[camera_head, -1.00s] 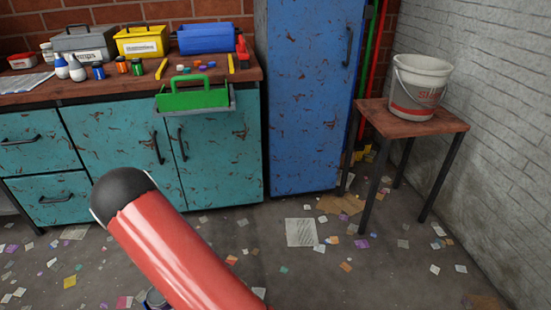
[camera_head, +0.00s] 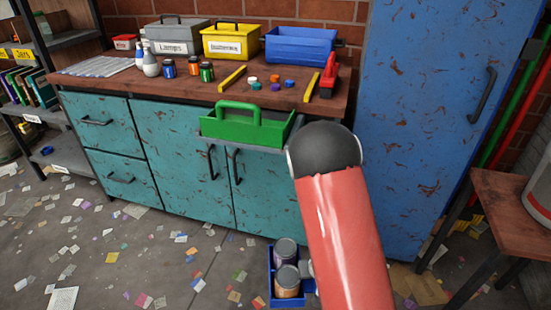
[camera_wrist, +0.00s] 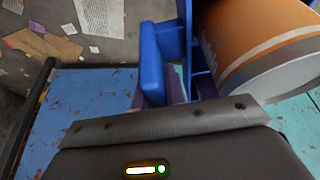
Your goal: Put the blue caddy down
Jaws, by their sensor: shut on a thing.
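The blue caddy (camera_head: 271,273) hangs at the bottom of the head view, in front of the teal cabinet, with cans (camera_head: 286,280) standing in it. My arm covers its right side. In the wrist view, the caddy's blue handle and frame (camera_wrist: 152,75) stand against my gripper (camera_wrist: 168,108), beside a large orange-and-white can (camera_wrist: 262,45). My gripper is shut on the caddy; its fingertips are mostly hidden. A green caddy (camera_head: 240,132) sits on a ledge at the workbench's front edge.
The wooden workbench top (camera_head: 215,95) holds a blue bin (camera_head: 300,45), yellow and grey boxes, jars, bottles and yellow strips. A blue locker (camera_head: 420,130) and a stool (camera_head: 500,215) stand right. A shelf stands left. Paper scraps litter the floor.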

